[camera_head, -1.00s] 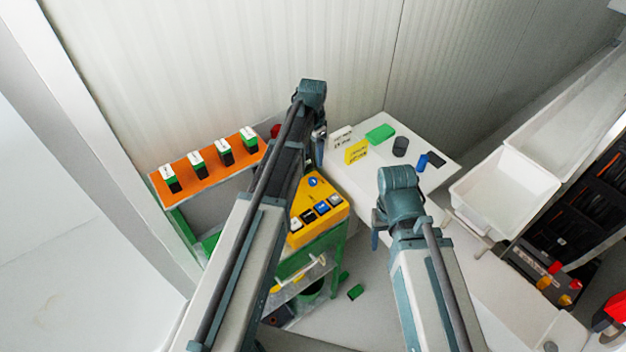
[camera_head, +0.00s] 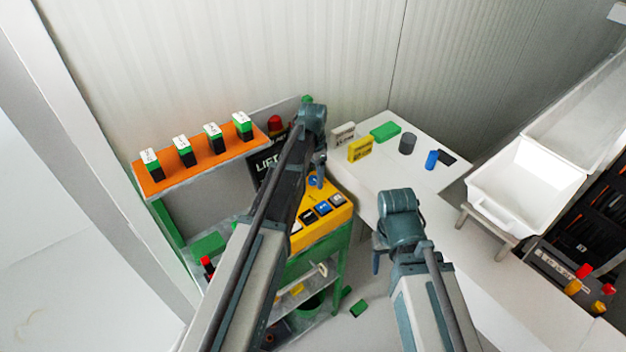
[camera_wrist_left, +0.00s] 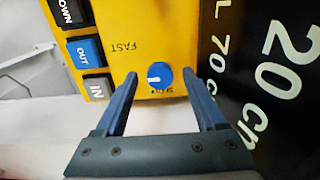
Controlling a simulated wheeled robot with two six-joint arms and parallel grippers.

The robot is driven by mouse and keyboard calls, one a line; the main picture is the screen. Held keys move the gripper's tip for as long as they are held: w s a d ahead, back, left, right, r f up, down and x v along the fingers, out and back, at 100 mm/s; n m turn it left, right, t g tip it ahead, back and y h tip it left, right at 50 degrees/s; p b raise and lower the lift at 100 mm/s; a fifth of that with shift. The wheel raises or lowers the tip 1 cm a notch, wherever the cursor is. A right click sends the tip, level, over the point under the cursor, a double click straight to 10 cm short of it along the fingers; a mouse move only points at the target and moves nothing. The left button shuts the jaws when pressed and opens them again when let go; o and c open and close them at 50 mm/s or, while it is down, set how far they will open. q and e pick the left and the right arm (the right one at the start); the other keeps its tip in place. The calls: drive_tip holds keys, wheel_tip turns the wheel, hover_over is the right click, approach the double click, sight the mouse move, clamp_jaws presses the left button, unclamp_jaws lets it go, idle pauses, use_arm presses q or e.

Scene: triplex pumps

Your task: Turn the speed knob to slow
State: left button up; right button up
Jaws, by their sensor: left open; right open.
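The speed knob (camera_wrist_left: 159,76) is a round blue dial with a white mark pointing left in the left wrist view. It sits on a yellow panel (camera_wrist_left: 183,25) with upside-down FAST lettering above left and partly hidden lettering below. My left gripper (camera_wrist_left: 163,84) is open, with a finger on either side of the knob's lower part; contact cannot be seen. In the head view the knob (camera_head: 314,181) shows just below my left gripper (camera_head: 319,166). My right gripper (camera_head: 377,252) is open, right of the panel and away from it; its fingers are partly hidden.
Black, blue and grey buttons (camera_wrist_left: 84,51) lie left of the knob; a black lettered board (camera_wrist_left: 260,60) stands close on the right. A white table (camera_head: 400,180) holds small blocks and cylinders. An orange shelf (camera_head: 200,162) stands left. A white bin (camera_head: 515,185) is at right.

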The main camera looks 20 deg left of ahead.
use_arm(q)
clamp_jaws()
idle(0.3)
drive_tip(key=n, duration=1.4)
drive_tip(key=shift+n, duration=1.9)
